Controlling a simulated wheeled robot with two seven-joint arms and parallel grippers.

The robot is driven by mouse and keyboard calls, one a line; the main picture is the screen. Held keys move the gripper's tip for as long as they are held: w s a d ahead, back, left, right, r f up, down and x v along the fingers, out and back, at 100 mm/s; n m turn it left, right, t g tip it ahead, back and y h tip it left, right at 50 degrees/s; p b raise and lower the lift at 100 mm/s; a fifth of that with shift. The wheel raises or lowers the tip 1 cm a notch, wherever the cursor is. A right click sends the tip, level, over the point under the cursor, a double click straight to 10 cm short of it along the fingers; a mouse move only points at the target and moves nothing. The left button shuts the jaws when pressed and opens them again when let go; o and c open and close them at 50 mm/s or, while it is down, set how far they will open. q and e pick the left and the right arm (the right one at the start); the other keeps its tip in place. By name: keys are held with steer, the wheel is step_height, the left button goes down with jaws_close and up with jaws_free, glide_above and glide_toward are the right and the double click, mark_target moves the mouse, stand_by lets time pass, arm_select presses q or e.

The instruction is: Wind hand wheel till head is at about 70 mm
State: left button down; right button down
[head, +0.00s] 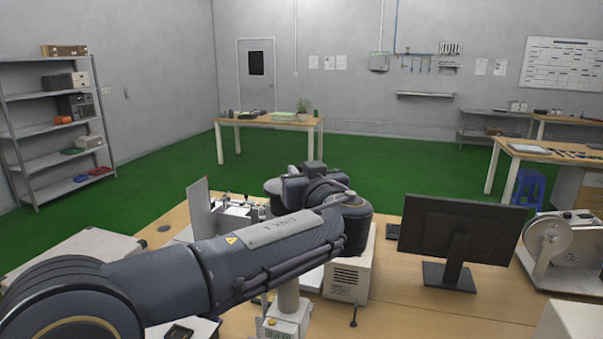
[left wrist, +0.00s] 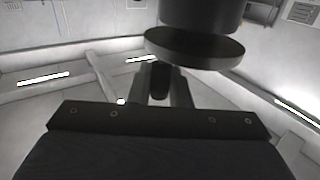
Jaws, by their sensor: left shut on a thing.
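In the left wrist view, the fingers of my left gripper (left wrist: 160,86) are shut on a dark, upright piece that looks like the hand wheel's handle (left wrist: 160,80). A dark, smooth disc, likely the hand wheel (left wrist: 195,50), shows edge-on just above the fingers, with a wide dark cylinder beyond it. In the head view my left arm crosses the bench and hides the hand wheel and fingertips. A pale stand with a grey post and small display (head: 287,318) shows partly below the arm; its head and any scale reading cannot be made out. My right gripper is not in view.
On the wooden bench (head: 415,305), a monitor (head: 437,228) stands right of the arm, beside a beige box (head: 350,278). A machine with a round drum (head: 550,240) is at far right. A pale flat case (head: 85,255) lies left. Bench front right is partly clear.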

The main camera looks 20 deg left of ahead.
arm_select(q)
steer(key=shift+s+a+f+m+t+h+b, duration=0.15)
steer(key=shift+m+t+h+b, duration=0.25)
steer(key=shift+m+h+b, duration=0.95)
steer(key=shift+s+a+f+m+t+h+b, duration=0.1)
steer(key=shift+s+t+h+b, duration=0.45)
steer(key=shift+b, duration=1.55)
steer(key=shift+w+a+f+m+t+h+b, duration=0.2)
steer(key=shift+m+h+b, duration=0.45)
steer(key=shift+h+b, duration=0.85)
steer(key=shift+s+d+r+m+h+b, duration=0.1)
steer(key=shift+s+r+m+h+b, duration=0.15)
steer(key=shift+m+b, duration=0.2)
steer(key=shift+s+r+m+t+h, duration=0.1)
steer(key=shift+m+t+h, duration=0.2)
steer(key=shift+h, duration=0.55)
steer(key=m+h+p, duration=0.1)
steer(key=h+p, duration=0.1)
steer(key=p, duration=0.1)
steer(key=m+h+p, duration=0.1)
steer(key=p, duration=0.2)
steer(key=m+g+h+p, duration=0.1)
steer(key=m+h+p, duration=0.1)
steer(key=p, duration=0.1)
steer(key=shift+s+a+r+h, duration=0.2)
steer(key=shift+s+r+h, duration=0.05)
steer(key=shift+s+h, duration=0.1)
steer(key=shift+f+p, duration=0.25)
steer(key=shift+p, duration=0.5)
